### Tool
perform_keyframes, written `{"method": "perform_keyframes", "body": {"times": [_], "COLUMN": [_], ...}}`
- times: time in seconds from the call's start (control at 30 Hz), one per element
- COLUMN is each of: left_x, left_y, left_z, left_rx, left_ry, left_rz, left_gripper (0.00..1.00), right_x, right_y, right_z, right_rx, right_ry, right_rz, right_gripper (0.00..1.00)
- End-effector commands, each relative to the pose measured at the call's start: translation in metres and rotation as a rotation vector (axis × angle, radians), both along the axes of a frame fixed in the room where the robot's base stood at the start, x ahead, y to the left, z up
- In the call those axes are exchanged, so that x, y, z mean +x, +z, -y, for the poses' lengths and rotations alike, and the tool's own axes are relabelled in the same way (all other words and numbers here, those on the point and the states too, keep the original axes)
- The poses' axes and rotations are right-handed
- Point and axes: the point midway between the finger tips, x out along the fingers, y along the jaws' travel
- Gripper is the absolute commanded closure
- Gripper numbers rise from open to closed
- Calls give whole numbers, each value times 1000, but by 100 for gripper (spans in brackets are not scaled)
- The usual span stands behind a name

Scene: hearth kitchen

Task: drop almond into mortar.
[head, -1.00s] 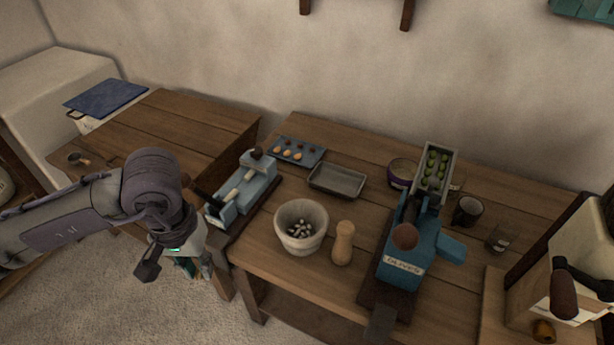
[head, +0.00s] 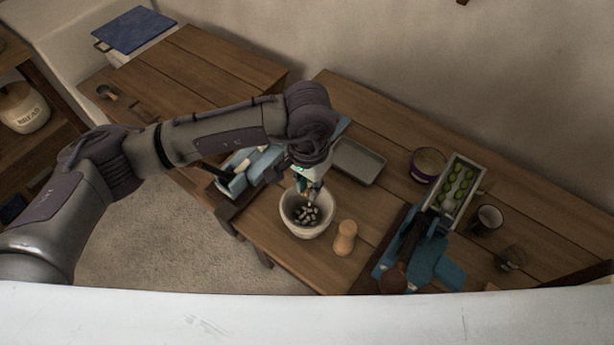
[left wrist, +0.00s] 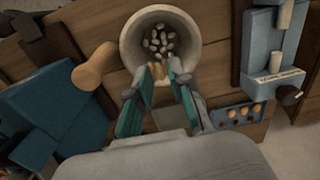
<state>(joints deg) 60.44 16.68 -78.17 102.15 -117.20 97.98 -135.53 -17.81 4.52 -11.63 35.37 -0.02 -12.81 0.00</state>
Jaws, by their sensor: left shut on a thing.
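The mortar (head: 304,233) is a pale round bowl near the front edge of the table, with several small whitish almonds (head: 307,215) in its bottom. It also shows in the left wrist view (left wrist: 130,48), where its open mouth lies just beyond my fingertips. My left gripper (head: 310,196) is over the mortar's back rim, pointing down; its teal fingers show in the left wrist view (left wrist: 163,72). It is shut on a small tan almond, which is hard to make out between the fingertips. My right gripper is not in view.
A blue device (head: 245,172) is to the left; another blue machine (head: 425,262) and a tray of green pods (head: 461,190) are to the right. Cups stand farther right.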

Motion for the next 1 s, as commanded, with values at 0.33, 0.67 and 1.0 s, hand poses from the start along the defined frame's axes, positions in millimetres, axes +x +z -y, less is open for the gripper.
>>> {"method": "perform_keyframes", "body": {"times": [0.33, 0.67, 1.0], "left_x": [0, 0, 0], "left_y": [-37, -54, -53], "left_z": [0, 0, 0], "left_rx": [-1, -1, -1], "left_ry": [1, 2, 2], "left_rz": [-1, 1, -1], "left_gripper": [94, 94, 73], "right_x": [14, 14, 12], "right_y": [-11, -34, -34], "right_z": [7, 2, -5], "right_rx": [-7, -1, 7], "right_ry": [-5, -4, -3], "right_rz": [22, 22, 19], "right_gripper": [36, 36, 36]}}
